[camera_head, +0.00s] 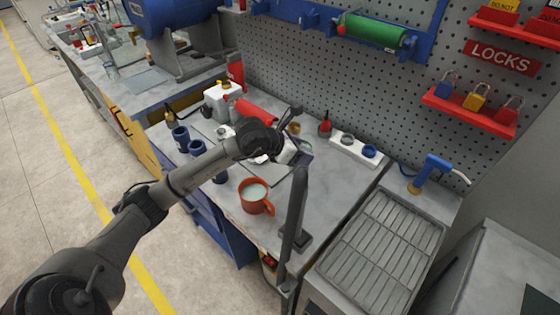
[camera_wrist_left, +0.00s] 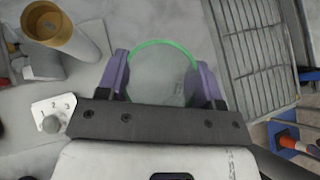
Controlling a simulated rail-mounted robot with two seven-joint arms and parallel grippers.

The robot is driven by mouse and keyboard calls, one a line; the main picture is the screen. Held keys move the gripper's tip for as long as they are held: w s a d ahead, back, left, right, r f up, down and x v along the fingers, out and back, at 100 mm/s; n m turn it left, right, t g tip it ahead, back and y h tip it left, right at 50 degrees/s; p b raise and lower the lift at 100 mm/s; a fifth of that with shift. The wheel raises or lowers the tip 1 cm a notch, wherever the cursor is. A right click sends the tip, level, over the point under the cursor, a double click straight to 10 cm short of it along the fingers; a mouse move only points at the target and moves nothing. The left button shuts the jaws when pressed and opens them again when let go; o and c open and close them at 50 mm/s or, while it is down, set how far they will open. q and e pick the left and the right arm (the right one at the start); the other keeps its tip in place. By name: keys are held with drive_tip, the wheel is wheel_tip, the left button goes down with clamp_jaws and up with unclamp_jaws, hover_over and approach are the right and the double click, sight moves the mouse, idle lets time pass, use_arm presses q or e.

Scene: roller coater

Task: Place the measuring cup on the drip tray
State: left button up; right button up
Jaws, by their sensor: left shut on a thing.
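The measuring cup (camera_wrist_left: 163,72) is clear with a green rim. In the left wrist view it sits between the purple fingers of my left gripper (camera_wrist_left: 165,80), which is shut on it. In the head view, my left gripper (camera_head: 298,150) is over the bench, behind a grey post, and mostly hides the cup. The drip tray (camera_head: 380,248) is a slatted metal tray at the right. It also shows at the upper right of the left wrist view (camera_wrist_left: 254,50), to the right of the held cup. My right gripper is not in view.
An orange mug (camera_head: 256,196) with pale contents stands on the bench. The grey post (camera_head: 295,212) rises between the cup and the tray in the head view. A blue-handled nozzle (camera_head: 432,172) stands behind the tray. The slats look bare.

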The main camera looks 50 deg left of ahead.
sight(298, 172)
use_arm(q)
wheel_tip(298, 172, down, 9)
drive_tip(key=shift+b, duration=0.4)
drive_tip(key=shift+f, duration=0.2)
drive_tip(key=o, duration=1)
drive_tip(key=shift+r, duration=0.25)
drive_tip(key=v, duration=1.1)
drive_tip(key=shift+p, duration=0.35)
drive_tip(key=shift+o, duration=0.4)
drive_tip(key=shift+s+r, duration=0.3)
drive_tip(key=shift+s, duration=0.1)
